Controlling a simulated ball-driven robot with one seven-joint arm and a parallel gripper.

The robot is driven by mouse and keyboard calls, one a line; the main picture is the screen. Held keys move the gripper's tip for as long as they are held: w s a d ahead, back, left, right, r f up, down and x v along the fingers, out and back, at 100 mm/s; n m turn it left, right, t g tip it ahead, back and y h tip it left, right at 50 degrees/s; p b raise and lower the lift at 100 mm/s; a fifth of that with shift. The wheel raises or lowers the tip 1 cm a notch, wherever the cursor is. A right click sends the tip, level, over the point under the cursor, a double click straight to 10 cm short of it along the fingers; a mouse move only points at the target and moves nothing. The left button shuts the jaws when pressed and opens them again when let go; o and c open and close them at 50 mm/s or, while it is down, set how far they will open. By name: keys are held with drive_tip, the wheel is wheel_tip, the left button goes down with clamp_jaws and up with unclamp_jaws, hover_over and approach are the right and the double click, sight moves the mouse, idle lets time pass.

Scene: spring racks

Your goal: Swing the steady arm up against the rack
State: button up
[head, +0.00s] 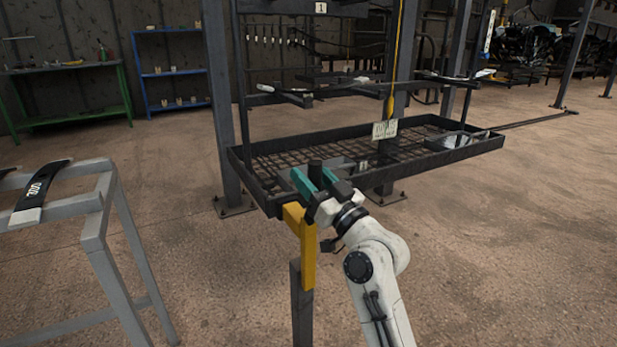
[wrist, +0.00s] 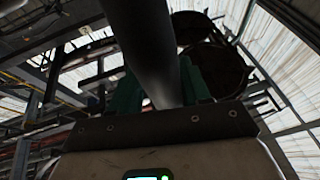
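A yellow piece (head: 307,253), which I take to be the steady arm, hangs by the near corner of the rack's tray, in front of a dark post (head: 302,305). A dark round handle (head: 315,170) stands up above it; the joint between them is hidden. My gripper (head: 317,182) has its teal fingers on both sides of this handle and looks shut on it. In the wrist view, the dark handle (wrist: 148,45) runs up between the green fingers. The rack (head: 240,165) has a black mesh tray, grey uprights and bars; whether the yellow piece touches it is unclear.
A grey stand (head: 95,235) with a curved dark strip (head: 40,190) is at left. A green bench (head: 75,118) and a blue shelf (head: 175,105) stand behind. A yellow cable (head: 393,60) hangs over the tray. The floor at right is clear.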

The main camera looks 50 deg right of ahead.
drive_tip(key=shift+o, duration=1.1)
drive_tip(key=shift+d, duration=0.1)
drive_tip(key=b+v, duration=0.1)
drive_tip(key=v, duration=1)
drive_tip(key=s+a+f+n+g+y, duration=0.1)
drive_tip(key=a+f+g+y, duration=0.2)
drive_tip(key=a+f+g, duration=0.55)
drive_tip(key=s+a+f+n+g+y, duration=0.15)
drive_tip(key=a+f, duration=0.35)
drive_tip(key=f, duration=0.9)
drive_tip(key=s+a+f+m+g+h, duration=0.1)
drive_tip(key=s+f+g, duration=0.55)
drive_tip(key=s, duration=0.35)
drive_tip(key=s+a+f+g+h, duration=0.1)
drive_tip(key=s+f+g, duration=0.5)
drive_tip(key=s, duration=0.4)
wheel_tip(320, 180, up, 34)
drive_tip(key=t+p, duration=0.1)
drive_tip(key=p, duration=3.3)
drive_tip(key=shift+w, duration=0.25)
